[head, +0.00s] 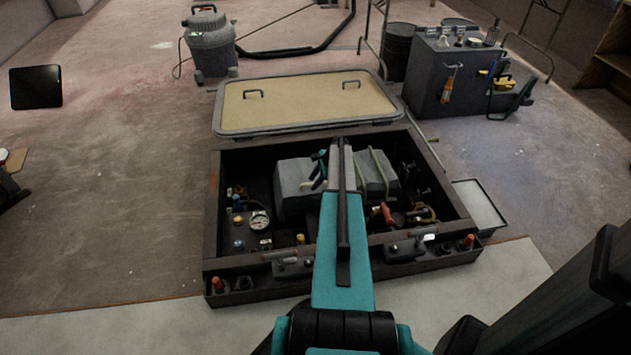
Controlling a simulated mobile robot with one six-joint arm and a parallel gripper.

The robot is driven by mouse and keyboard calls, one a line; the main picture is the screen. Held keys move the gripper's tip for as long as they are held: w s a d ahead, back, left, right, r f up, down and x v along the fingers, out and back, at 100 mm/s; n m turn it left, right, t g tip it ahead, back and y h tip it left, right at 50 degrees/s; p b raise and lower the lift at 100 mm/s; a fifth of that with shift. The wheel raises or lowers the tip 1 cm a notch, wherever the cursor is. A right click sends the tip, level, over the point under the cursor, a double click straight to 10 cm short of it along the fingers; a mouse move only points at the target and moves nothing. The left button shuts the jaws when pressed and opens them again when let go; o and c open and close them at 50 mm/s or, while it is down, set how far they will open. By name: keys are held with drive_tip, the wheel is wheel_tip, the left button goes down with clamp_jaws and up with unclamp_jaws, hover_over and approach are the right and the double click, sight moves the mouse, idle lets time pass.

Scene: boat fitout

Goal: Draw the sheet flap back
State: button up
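A grey sheet-like cover (293,187) lies over a boxy bulk inside the open floor locker (212,215). Pale straps or cords cross its right part. Its flap cannot be told apart from the rest of the cover at this size. My teal arm reaches forward over the locker and hides the middle of the cover. My gripper (317,181) seems to be the small dark and teal part just left of the arm, at the cover. Its fingers are too small and too hidden to show whether they are open or touch the cover.
The locker's beige hatch lid (300,103) lies back behind it. Gauges, valves and fittings fill both sides; clamps stand on the front rim. A shallow tray (480,205) lies to the right. A grey tool cabinet (440,85) and a vacuum (209,45) stand behind.

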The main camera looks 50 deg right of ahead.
drive_tip(key=shift+r, duration=0.15)
drive_tip(key=p+v, duration=0.3)
drive_tip(key=v, duration=1)
drive_tip(key=shift+r, duration=0.25)
drive_tip(key=shift+s+d, duration=0.1)
